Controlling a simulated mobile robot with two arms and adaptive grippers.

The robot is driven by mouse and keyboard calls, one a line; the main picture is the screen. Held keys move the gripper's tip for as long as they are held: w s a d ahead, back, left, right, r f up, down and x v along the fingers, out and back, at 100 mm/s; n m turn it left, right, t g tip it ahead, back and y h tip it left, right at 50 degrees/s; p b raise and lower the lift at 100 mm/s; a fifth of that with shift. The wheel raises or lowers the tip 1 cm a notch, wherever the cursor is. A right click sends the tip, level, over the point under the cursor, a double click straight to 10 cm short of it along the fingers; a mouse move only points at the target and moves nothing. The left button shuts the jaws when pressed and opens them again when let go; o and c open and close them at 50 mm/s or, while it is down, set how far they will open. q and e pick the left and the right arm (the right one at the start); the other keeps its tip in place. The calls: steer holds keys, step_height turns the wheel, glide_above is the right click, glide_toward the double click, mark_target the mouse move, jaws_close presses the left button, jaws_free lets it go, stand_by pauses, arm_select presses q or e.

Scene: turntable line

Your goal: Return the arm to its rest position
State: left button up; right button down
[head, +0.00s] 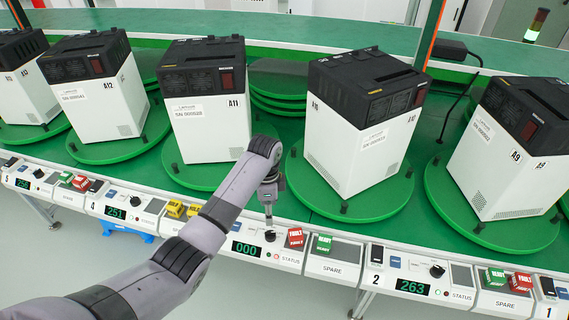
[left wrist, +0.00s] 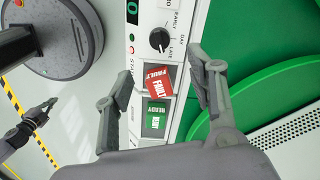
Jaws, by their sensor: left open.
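My left arm reaches from the lower left in the head view to the control panel (head: 333,265) with the 000 display. My left gripper (head: 269,212) is just above this panel, by a black knob (head: 270,236). In the left wrist view the left gripper (left wrist: 158,68) is open, its fingers apart with nothing held. The red FAULT block (head: 295,238) and green READY block (head: 323,243) sit right of the knob. The FAULT block (left wrist: 158,78) and READY block (left wrist: 155,119) show between the fingers. What looks like my right gripper (left wrist: 42,112) is small at the left wrist view's left edge.
Black-and-white machines, such as A11 (head: 212,130) and A10 (head: 350,140), stand on green turntables (head: 345,208) behind the panels. Neighbouring panels show 251 (head: 115,212) and 263 (head: 412,287).

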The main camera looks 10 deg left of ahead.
arm_select(q)
steer(key=s+f+n+t, duration=0.1)
steer(key=s+f+n, duration=0.2)
steer(key=s, duration=0.6)
steer(key=s+f+n+t, duration=0.1)
steer(key=s+f+n, duration=0.2)
steer(key=s, duration=0.5)
steer(key=s+a+r+n+t, duration=0.1)
steer(key=s+a+r+n, duration=0.2)
steer(key=s, duration=0.5)
steer(key=s+r+n+t, duration=0.1)
steer(key=s+r+n, duration=0.3)
steer(key=s, duration=0.4)
step_height(320, 180, down, 29)
steer(key=s+g+b, duration=0.1)
steer(key=s+g, duration=0.1)
steer(key=s+a+f+g, duration=0.1)
steer(key=s+a+f, duration=0.2)
steer(key=s+f, duration=1.2)
steer(key=shift+s+a+m+b, duration=0.15)
steer(key=shift+s+m+b, duration=0.2)
steer(key=shift+s+m, duration=0.1)
